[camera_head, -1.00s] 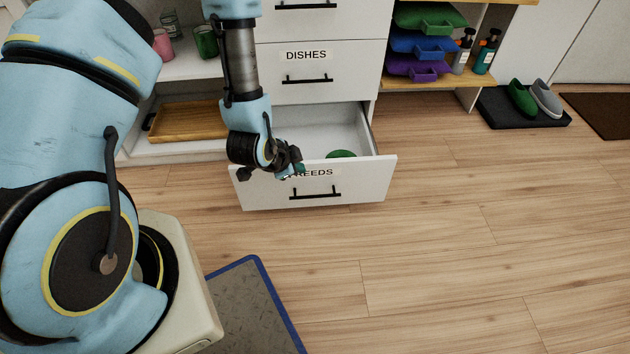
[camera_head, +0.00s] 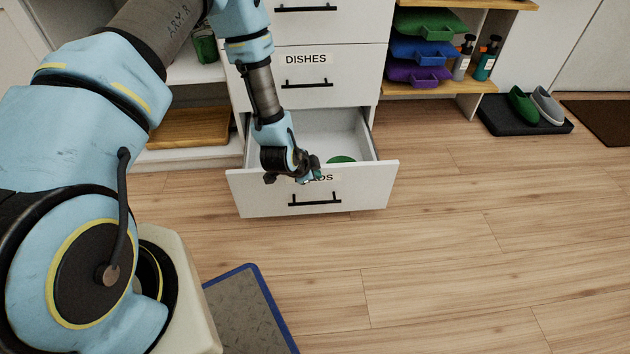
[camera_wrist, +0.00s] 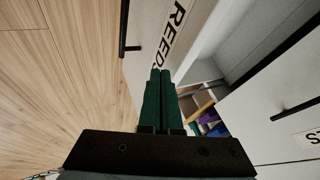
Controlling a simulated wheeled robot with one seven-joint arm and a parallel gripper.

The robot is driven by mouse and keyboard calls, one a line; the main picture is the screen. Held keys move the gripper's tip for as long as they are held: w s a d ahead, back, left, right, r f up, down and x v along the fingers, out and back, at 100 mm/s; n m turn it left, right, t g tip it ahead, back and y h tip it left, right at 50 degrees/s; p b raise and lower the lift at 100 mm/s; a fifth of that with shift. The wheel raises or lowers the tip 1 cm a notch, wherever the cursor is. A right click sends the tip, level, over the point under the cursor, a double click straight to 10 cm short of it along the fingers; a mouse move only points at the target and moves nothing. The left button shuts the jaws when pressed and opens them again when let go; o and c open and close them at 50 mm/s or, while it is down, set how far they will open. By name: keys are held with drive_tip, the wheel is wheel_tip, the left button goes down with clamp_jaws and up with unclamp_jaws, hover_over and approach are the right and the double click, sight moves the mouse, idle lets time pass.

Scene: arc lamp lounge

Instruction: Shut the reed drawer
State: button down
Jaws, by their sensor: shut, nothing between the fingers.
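The reed drawer (camera_head: 360,184) is the bottom drawer of a white cabinet and stands pulled out. Its front carries a black bar handle (camera_head: 315,199) and a label partly hidden behind my gripper in the head view.
The DISHES drawer (camera_head: 345,75) above is shut. A wooden tray (camera_head: 190,128) lies on the low shelf to the left. Shoes on a black mat (camera_head: 525,126) stand at the right. A blue-edged mat (camera_head: 245,310) lies in front. The wooden floor before the drawer is clear.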

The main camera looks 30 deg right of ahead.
drive_tip(key=shift+w+d, duration=0.1)
drive_tip(key=shift+w, duration=0.15)
